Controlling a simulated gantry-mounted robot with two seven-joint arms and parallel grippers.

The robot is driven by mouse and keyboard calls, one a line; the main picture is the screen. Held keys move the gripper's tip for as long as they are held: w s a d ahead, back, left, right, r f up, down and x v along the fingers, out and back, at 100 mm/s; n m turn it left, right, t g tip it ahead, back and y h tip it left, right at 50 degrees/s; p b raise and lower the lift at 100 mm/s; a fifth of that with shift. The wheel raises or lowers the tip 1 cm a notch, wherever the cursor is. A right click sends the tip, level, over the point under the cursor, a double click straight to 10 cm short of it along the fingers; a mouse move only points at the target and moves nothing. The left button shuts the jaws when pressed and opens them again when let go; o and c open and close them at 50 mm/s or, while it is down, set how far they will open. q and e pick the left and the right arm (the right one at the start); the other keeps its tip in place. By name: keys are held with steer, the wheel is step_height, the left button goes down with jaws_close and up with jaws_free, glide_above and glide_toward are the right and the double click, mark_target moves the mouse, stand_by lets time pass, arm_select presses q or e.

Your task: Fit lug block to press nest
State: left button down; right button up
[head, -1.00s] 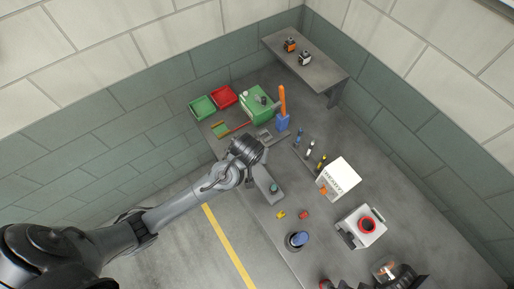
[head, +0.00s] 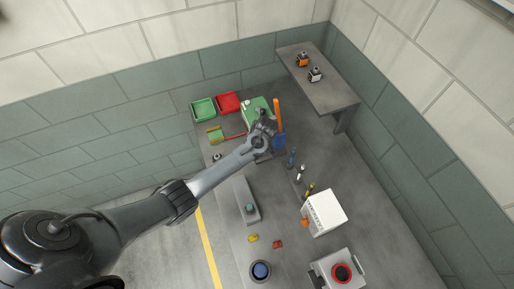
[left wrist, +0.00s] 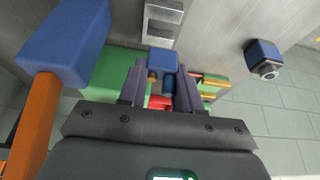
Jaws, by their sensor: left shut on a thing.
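My left gripper (head: 266,124) is at the far end of the bench, beside the blue press-like stand with an orange lever (head: 278,112). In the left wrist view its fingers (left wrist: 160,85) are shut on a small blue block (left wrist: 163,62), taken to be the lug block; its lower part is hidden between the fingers. A grey metal fixture with recesses (left wrist: 163,22), possibly the press nest, shows just past the block; I cannot tell whether they touch. The stand's blue body (left wrist: 65,40) and orange lever (left wrist: 32,125) are at the left there. My right gripper is not in view.
A green box (head: 252,106), red tray (head: 228,102) and green tray (head: 203,110) stand behind the gripper. Another blue block with a metal ring (left wrist: 265,60) lies apart. Several tools (head: 300,172) and a white box (head: 323,213) are to the right.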

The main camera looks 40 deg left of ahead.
arm_select(q)
steer(key=shift+w+d+r, duration=0.1)
stand_by(0.3)
steer(key=shift+r+p, duration=0.1)
steer(key=shift+p, duration=0.3)
steer(key=shift+f+b, duration=0.95)
steer(key=shift+f, duration=0.5)
